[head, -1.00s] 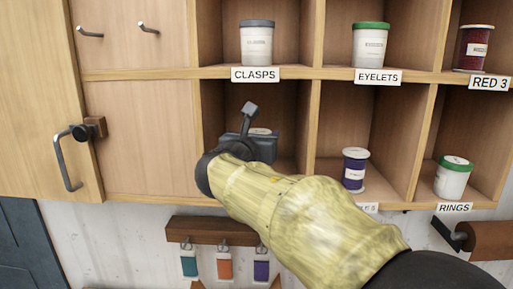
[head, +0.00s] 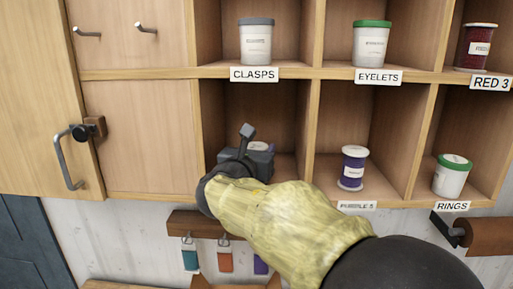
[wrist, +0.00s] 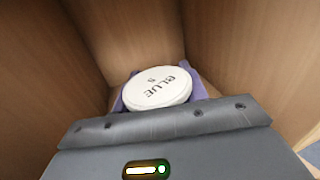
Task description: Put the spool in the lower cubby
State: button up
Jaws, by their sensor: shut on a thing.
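The spool has a white round top marked BLUE 5 (wrist: 157,88). In the wrist view it stands about upright between purple finger pads. In the head view only its white top (head: 259,146) shows above my gripper (head: 258,157). My gripper is shut on the spool, inside the lower left cubby (head: 285,105), below the CLASPS label. Wooden walls surround the spool in the wrist view. Its lower part is hidden, so I cannot tell whether it touches the cubby floor.
A purple spool (head: 352,168) stands in the cubby to the right, labelled PURPLE 5. A RINGS jar (head: 452,176) stands farther right. CLASPS (head: 256,42) and EYELETS (head: 371,44) jars and a red spool (head: 475,47) stand above. A divider (head: 306,135) borders the cubby's right.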

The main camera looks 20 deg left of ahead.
jog(key=shift+s+f, duration=0.1)
jog(key=o, duration=0.8)
jog(key=shift+d, duration=0.15)
jog(key=o, duration=0.4)
jog(key=shift+d, duration=0.25)
jog(key=shift+s+a+r, duration=0.1)
jog(key=shift+a+r, duration=0.15)
jog(key=s+b, duration=0.6)
jog(key=s, duration=0.5)
jog(key=shift+s+a+f+b, duration=0.1)
jog(key=shift+s+a+b, duration=0.05)
jog(key=shift+s+b, duration=0.2)
jog(key=shift+s, duration=0.15)
